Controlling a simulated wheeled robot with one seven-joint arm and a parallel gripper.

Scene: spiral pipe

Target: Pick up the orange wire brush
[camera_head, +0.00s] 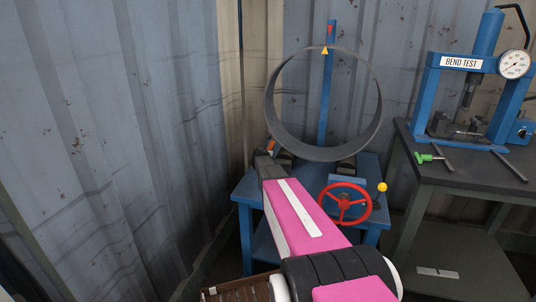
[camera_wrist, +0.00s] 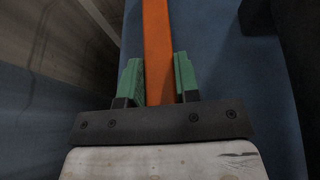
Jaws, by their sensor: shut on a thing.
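The orange wire brush shows in the wrist view as a long orange bar (camera_wrist: 157,45) running from the top edge down between my fingers. In the head view only a small orange piece (camera_head: 271,146) of it shows, at the far end of my arm. My gripper (camera_wrist: 158,78) has green fingers, one on each side of the orange bar, and is shut on it. The brush's bristles are not visible. In the head view my gripper is mostly hidden behind my pink arm, above the left side of the blue stand (camera_head: 243,190).
A large dark pipe ring (camera_head: 374,125) stands on the blue stand, right of my gripper. A red handwheel (camera_head: 345,203) and yellow knob (camera_head: 382,187) are at its front. A bend test press (camera_head: 432,88) and green-handled tool (camera_head: 425,158) are on the right bench. Corrugated walls close off left and back.

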